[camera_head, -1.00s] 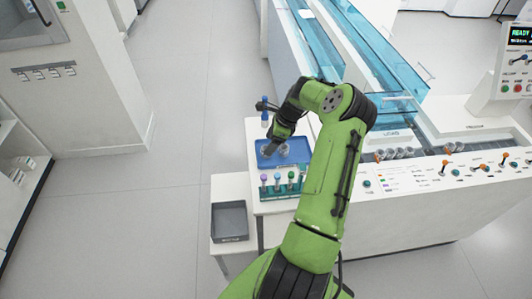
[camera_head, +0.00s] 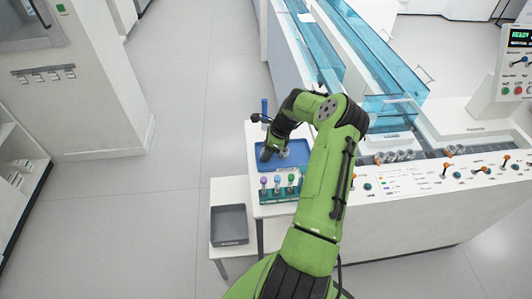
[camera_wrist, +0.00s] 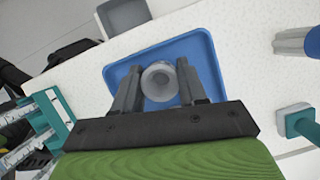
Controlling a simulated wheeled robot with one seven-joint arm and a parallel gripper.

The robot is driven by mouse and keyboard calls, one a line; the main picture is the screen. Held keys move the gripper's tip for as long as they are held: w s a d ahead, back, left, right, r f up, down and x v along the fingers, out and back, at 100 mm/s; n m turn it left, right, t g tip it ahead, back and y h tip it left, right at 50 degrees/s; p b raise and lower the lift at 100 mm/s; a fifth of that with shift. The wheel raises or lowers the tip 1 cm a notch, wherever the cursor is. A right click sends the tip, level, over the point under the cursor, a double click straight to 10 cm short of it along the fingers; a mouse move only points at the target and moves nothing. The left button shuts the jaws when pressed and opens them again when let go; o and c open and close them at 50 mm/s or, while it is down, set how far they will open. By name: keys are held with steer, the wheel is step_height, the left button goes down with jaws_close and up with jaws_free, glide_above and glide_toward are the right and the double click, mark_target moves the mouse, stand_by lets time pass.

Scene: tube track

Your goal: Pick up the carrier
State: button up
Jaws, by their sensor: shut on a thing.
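The carrier (camera_wrist: 160,82) is a small grey round puck with a ring-shaped top. In the wrist view it sits between the two grey fingers of my gripper (camera_wrist: 158,74), which are shut on it. It appears over the blue tray (camera_wrist: 198,50), and I cannot tell whether it touches the tray floor. In the head view my gripper (camera_head: 269,152) points down at the blue tray (camera_head: 300,148) on the white side table. A grey puck (camera_head: 284,154) shows beside the fingers there, partly hidden by my arm.
A teal rack (camera_head: 282,193) of capped tubes stands just in front of the tray. A grey bin (camera_head: 229,223) sits on a lower stand at left. A blue-handled item (camera_head: 264,107) stands behind the tray. Several grey pucks (camera_head: 396,156) line the machine at right.

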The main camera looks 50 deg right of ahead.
step_height(320, 180, up, 15)
steer(key=p, duration=0.6)
steer(key=shift+f, duration=0.1)
